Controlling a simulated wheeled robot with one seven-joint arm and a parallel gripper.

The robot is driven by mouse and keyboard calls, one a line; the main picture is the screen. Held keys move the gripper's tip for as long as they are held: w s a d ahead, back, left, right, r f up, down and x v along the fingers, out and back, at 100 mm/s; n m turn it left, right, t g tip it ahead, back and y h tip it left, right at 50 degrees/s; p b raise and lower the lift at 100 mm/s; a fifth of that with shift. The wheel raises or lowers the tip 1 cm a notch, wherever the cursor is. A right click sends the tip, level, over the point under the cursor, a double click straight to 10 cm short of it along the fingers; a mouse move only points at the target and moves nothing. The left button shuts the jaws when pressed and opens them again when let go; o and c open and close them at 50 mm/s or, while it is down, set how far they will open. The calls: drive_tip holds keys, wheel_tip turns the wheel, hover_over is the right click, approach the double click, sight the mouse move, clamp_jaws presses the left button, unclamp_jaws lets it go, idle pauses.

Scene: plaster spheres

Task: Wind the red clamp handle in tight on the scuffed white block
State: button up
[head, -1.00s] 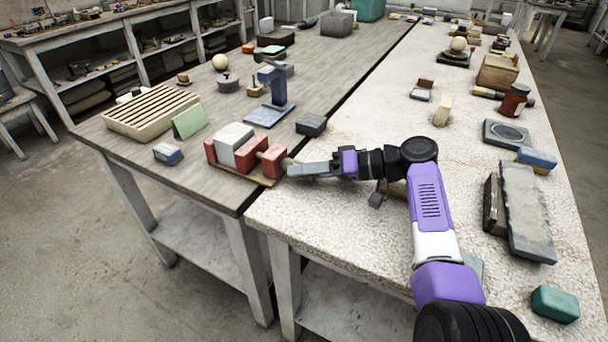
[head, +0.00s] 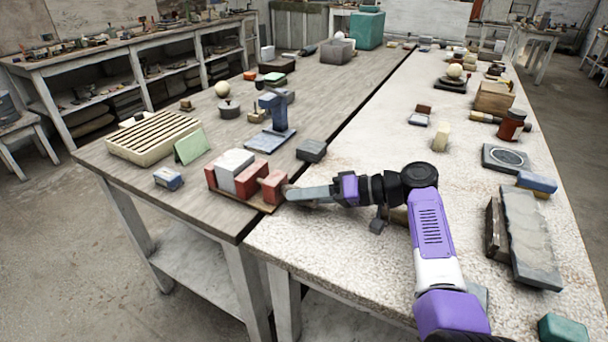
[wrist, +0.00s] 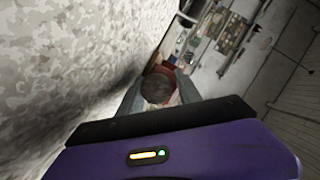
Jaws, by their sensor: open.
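The clamp stands at the near end of the wooden table in the head view, with red jaw blocks (head: 271,187) on a brown base. The scuffed white block (head: 233,168) sits between its red parts. My gripper (head: 287,193) is at the clamp's right end, low over the table edge. In the wrist view, a round dark grey-brown knob (wrist: 157,88) lies between my two open fingers, with a red part (wrist: 161,69) of the clamp behind it. I cannot tell whether the fingers touch the knob. In the head view my fingers hide most of the handle.
A dark block (head: 311,150) sits behind my gripper. A blue stand (head: 272,140), a green card (head: 193,147) and a small blue-white block (head: 168,178) are near the clamp. The pale stone bench (head: 345,255) under my arm is mostly clear at its front.

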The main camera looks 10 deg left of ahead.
wheel_tip(320, 180, up, 20)
drive_tip(key=p, duration=0.1)
drive_tip(key=shift+f, duration=0.15)
drive_tip(key=shift+f, duration=0.1)
drive_tip(key=s+d+f+n+t+h+p, duration=0.1)
drive_tip(key=f+n+t+p, duration=0.1)
drive_tip(key=f, duration=0.3)
drive_tip(key=s+d+f+n+t+p, duration=0.1)
drive_tip(key=f+n+t+p, duration=0.2)
drive_tip(key=f+n, duration=0.2)
drive_tip(key=s+d+f+n+t+h+p, duration=0.1)
drive_tip(key=d+f+n+t+p, duration=0.1)
drive_tip(key=f, duration=0.3)
drive_tip(key=shift+s+d+f+n+t+h+p, duration=0.15)
drive_tip(key=shift+n+t+h+p, duration=0.25)
drive_tip(key=shift+n, duration=0.5)
drive_tip(key=shift+s+f+n, duration=0.15)
drive_tip(key=shift+s+n, duration=0.1)
drive_tip(key=shift+n, duration=0.05)
drive_tip(key=shift+s+f+n, duration=0.1)
drive_tip(key=shift+f+n, duration=0.2)
drive_tip(key=shift+f, duration=0.15)
drive_tip(key=shift+f+t, duration=0.3)
drive_tip(key=shift+f, duration=0.05)
drive_tip(key=shift+n, duration=0.4)
drive_tip(key=shift+x, duration=4)
